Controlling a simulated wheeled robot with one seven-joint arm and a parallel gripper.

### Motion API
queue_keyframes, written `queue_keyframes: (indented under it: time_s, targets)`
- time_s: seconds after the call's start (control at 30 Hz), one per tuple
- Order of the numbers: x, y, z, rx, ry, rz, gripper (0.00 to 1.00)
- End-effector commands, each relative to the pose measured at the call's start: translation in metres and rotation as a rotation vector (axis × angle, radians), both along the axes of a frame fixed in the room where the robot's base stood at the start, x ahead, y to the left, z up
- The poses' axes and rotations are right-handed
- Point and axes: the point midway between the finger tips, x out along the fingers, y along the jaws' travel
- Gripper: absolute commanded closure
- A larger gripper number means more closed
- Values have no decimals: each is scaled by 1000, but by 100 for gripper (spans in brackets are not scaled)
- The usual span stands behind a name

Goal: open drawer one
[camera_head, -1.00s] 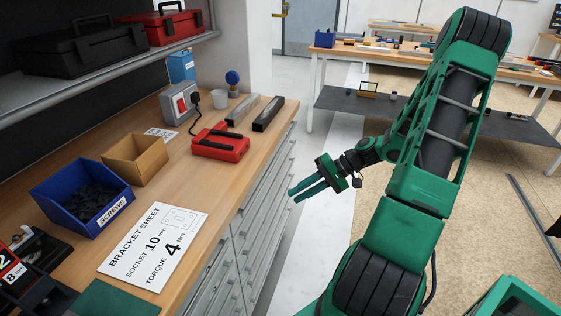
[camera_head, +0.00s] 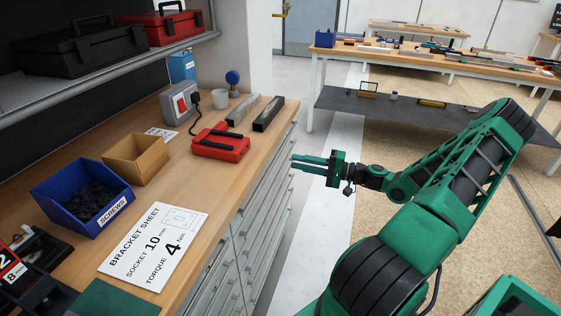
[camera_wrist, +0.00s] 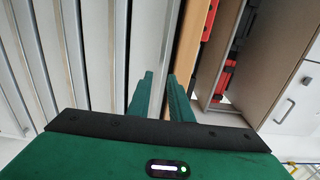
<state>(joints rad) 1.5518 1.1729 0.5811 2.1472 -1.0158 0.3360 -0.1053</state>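The grey drawer cabinet (camera_head: 262,205) stands under the wooden workbench, its drawer fronts with long handles facing the aisle. All the drawers that show look shut; I cannot read which is drawer one. My green gripper (camera_head: 293,162) is in front of the cabinet near its far end, pointing left at the upper drawer fronts. In the wrist view the drawer fronts (camera_wrist: 95,60) run as long pale strips on the left, beside the bench edge (camera_wrist: 190,60). There the two fingers (camera_wrist: 155,88) stand apart with nothing between them. I cannot tell whether they touch a handle.
The bench top (camera_head: 190,185) holds a red case (camera_head: 220,142), a blue screw bin (camera_head: 82,195), a cardboard box (camera_head: 137,158), metal bars (camera_head: 268,114) and a bracket sheet (camera_head: 153,245). The floor aisle (camera_head: 320,215) beside the cabinet is clear. Another workbench (camera_head: 420,58) stands behind.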

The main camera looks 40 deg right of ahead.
Motion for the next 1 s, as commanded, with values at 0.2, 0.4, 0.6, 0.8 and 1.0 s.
queue_keyframes:
  time_s: [0.2, 0.4, 0.6, 0.8, 1.0]
  targets:
    - [29, 25, 1, 2, -1, 3, 81]
    - [45, 36, 0, 0, 0, 2, 81]
    - [50, 40, 0, 0, 0, 1, 81]
    - [50, 39, 0, -1, 1, 1, 84]
    - [50, 39, 0, -1, 1, 1, 100]
